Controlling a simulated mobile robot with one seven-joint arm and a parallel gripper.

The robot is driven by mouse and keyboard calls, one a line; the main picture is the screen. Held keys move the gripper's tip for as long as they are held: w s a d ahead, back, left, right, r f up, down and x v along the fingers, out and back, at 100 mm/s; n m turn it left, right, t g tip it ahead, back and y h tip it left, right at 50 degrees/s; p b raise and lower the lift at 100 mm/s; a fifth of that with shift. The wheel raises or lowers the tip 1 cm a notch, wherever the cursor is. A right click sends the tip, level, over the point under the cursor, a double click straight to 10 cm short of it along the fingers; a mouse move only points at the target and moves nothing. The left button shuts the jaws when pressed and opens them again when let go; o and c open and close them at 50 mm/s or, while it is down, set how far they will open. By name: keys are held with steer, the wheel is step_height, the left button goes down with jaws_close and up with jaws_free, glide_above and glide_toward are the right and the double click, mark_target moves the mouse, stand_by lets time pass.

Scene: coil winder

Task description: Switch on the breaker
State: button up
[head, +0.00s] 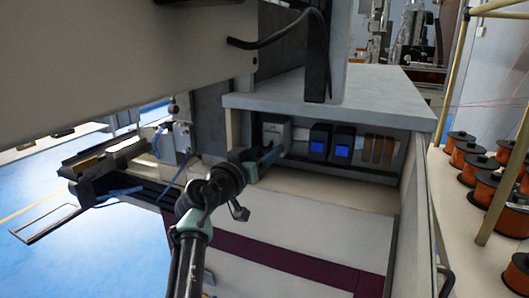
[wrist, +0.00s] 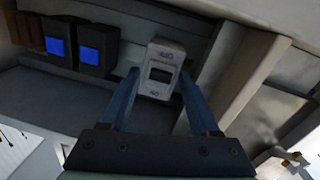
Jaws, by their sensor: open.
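The breaker (wrist: 160,70) is a small light-grey block with a dark switch in its middle, mounted in a recessed bay of the machine. In the head view the breaker (head: 276,130) sits at the left end of the row, partly hidden by my arm's end. My gripper (wrist: 158,92) is open, with one blue-grey finger on each side of the breaker in the wrist view. I cannot tell whether the fingers touch it. In the head view my gripper (head: 272,158) reaches into the bay just below and in front of the breaker. The switch position is too small to tell.
Two dark modules with blue faces (head: 320,144) (head: 342,147) stand right of the breaker, then several brown blocks (head: 378,150). A grey shelf top (head: 340,88) roofs the bay, and its side wall (wrist: 250,70) is close to my gripper. Copper spools (head: 482,170) stand at far right.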

jaws_close()
steer(key=shift+r+p, duration=0.1)
steer(key=shift+p, duration=0.3)
steer(key=r+g+p, duration=0.1)
steer(key=p, duration=0.2)
steer(key=shift+y, duration=0.3)
steer(key=g+p, duration=0.1)
steer(key=p, duration=0.2)
steer(key=shift+s+r+y+p, duration=0.1)
steer(key=shift+r+y+p, duration=0.2)
steer(key=g+p, duration=0.1)
steer(key=g+y+p, duration=0.1)
steer(key=p, duration=0.1)
steer(key=shift+r, duration=0.25)
steer(key=shift+r+g+y+p, duration=0.1)
steer(key=shift+g+y+p, duration=0.2)
steer(key=shift+g+p, duration=0.8)
steer(key=shift+n+p, duration=0.3)
